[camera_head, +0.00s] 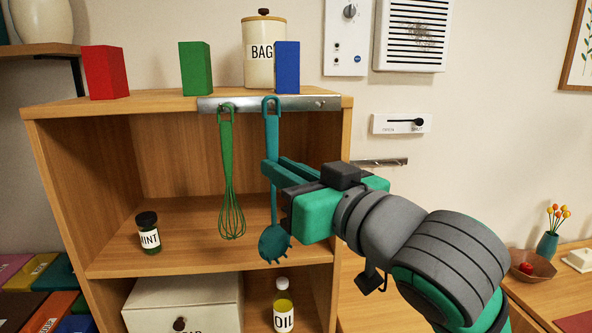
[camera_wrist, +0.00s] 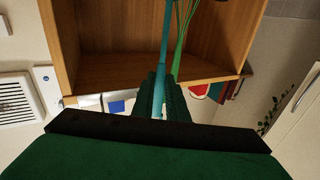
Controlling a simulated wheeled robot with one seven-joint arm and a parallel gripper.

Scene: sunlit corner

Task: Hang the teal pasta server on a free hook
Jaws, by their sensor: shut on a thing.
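The teal pasta server (camera_head: 274,243) hangs upright, head down, in front of the shelf unit. My gripper (camera_head: 270,172) is shut on its handle, which also shows between the fingers in the wrist view (camera_wrist: 158,95). The loop at the top of the handle overlaps the metal hook rail (camera_head: 240,104) on the shelf's top front edge. I cannot tell whether the loop is on a hook. A green whisk (camera_head: 229,190) hangs from the rail just left of the server. A bare hook shows near the rail's right end.
Red (camera_head: 106,72), green (camera_head: 196,68) and blue (camera_head: 287,67) blocks and a canister (camera_head: 258,50) stand on the shelf top. A mint jar (camera_head: 149,233) stands inside, with an oil bottle (camera_head: 284,306) below. A second small rail (camera_head: 380,162) is on the wall at right.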

